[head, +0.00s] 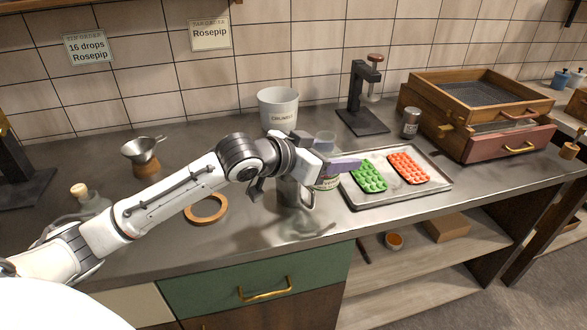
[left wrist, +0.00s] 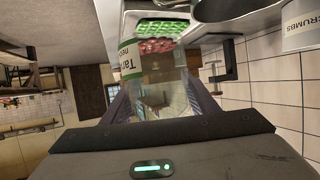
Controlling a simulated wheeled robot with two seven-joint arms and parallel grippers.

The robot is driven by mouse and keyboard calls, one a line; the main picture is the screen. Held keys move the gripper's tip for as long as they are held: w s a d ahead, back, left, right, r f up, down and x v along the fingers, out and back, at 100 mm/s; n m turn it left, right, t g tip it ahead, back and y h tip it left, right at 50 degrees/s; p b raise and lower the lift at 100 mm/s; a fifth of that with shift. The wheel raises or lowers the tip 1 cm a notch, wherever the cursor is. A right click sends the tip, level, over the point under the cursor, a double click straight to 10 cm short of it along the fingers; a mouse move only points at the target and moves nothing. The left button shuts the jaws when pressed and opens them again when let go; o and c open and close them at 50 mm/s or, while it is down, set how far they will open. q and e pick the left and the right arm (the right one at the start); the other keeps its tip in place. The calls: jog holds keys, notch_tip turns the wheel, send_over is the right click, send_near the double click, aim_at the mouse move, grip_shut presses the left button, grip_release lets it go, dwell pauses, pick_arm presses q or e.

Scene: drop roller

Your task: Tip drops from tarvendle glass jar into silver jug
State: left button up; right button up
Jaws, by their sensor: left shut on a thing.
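My left gripper (head: 322,168) is shut on the tarvendle glass jar (head: 325,139), a clear jar with a white and green label. In the left wrist view the jar (left wrist: 128,68) sits between the fingers, its label partly readable. How far it tilts is hard to tell. The silver jug (head: 288,194) stands on the counter below and left of the gripper, largely hidden behind my wrist. A shiny metal rim, apparently the jug's (left wrist: 235,10), shows near the top of the left wrist view. Whether any drops are inside the jar is unclear. My right gripper is out of view.
A metal tray (head: 350,200) with green drops (head: 369,176) and red drops (head: 408,168) lies right of the gripper. A white crumbs pot (head: 278,108) and black press (head: 362,100) stand behind. A wooden ring (head: 206,209), funnel (head: 143,151) and wooden drawer box (head: 480,105) stand around.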

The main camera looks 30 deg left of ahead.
pick_arm(q)
jog(key=shift+a+r, duration=0.1)
